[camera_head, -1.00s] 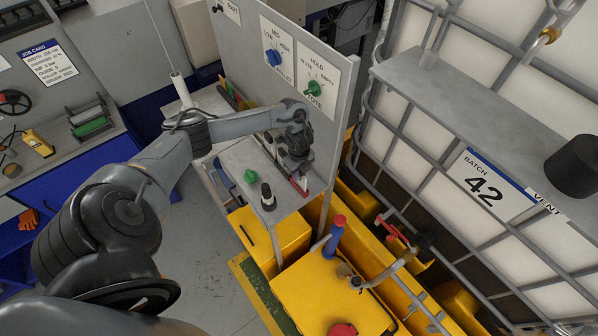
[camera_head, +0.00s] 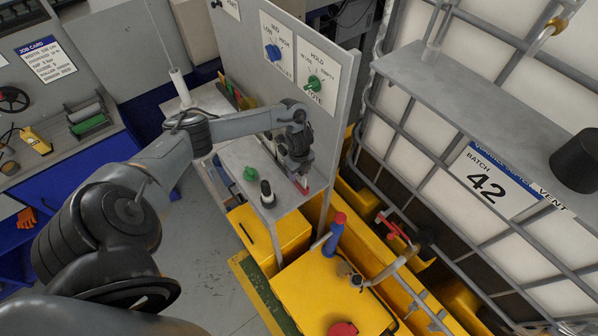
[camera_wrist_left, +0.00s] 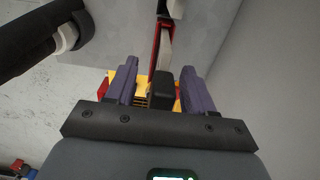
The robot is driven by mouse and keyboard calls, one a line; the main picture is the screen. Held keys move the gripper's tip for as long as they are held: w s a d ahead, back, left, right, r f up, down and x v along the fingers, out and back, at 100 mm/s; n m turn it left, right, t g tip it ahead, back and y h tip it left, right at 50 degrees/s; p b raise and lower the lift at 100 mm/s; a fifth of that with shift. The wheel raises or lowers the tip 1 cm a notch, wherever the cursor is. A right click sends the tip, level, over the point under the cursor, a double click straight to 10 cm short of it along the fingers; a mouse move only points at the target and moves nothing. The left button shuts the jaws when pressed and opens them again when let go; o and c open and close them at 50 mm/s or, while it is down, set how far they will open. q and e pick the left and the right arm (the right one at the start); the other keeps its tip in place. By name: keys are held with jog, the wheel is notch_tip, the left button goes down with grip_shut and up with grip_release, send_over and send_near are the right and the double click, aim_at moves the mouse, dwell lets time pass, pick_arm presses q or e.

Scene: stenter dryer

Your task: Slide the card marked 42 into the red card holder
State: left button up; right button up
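My left gripper (camera_head: 298,172) hangs over the right edge of the small grey shelf, close to the upright panel. In the left wrist view its two purple-grey fingers (camera_wrist_left: 158,88) stand apart, with a dark block between them whose nature I cannot tell. A narrow red piece, apparently the red card holder (camera_head: 302,187), shows just below the gripper. In the left wrist view the red holder (camera_wrist_left: 155,50) is ahead of the fingers, with a pale strip beside it. I cannot tell whether that strip is a card. No loose card with a readable 42 shows. My right gripper is not in view.
The shelf (camera_head: 243,157) carries a green knob (camera_head: 250,174) and a black-topped piece (camera_head: 267,193). The panel (camera_head: 337,75) with dials stands behind. Coloured upright pieces (camera_head: 237,95) stand farther back. A tank sign (camera_head: 487,185) reads BATCH 42. Yellow boxes lie below.

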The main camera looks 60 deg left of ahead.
pick_arm(q)
jog(key=shift+r, duration=0.65)
notch_tip(320, 180, up, 4)
jog(key=shift+r, duration=0.1)
notch_tip(320, 180, up, 4)
jog(key=shift+w+r+p, duration=0.1)
jog(key=shift+p, duration=0.55)
jog(key=shift+r, duration=0.6)
